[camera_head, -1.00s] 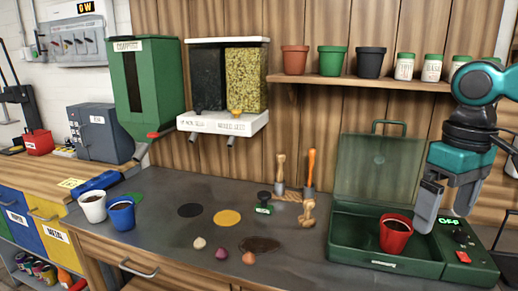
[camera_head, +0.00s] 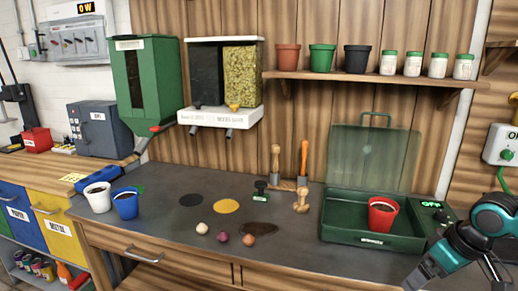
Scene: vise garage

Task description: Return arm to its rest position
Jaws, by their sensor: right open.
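My right arm (camera_head: 490,215) comes in at the lower right corner. Its gripper (camera_head: 417,277) hangs in front of the bench's front edge, pointing down and left, with its tips close to the bottom of the picture. It is open and holds nothing that I can see. It is apart from the green case (camera_head: 345,234), whose see-through lid (camera_head: 345,155) stands up. A red pot (camera_head: 382,213) with dark soil stands in the case. A small lit green display (camera_head: 431,204) is at the case's right. My left gripper is not in view.
A white cup (camera_head: 98,198) and a blue cup (camera_head: 126,204) stand at the bench's left. Small bulbs (camera_head: 223,237), a stamp (camera_head: 261,189) and upright tools (camera_head: 303,163) are mid-bench. A shelf (camera_head: 360,76) with pots and jars is above.

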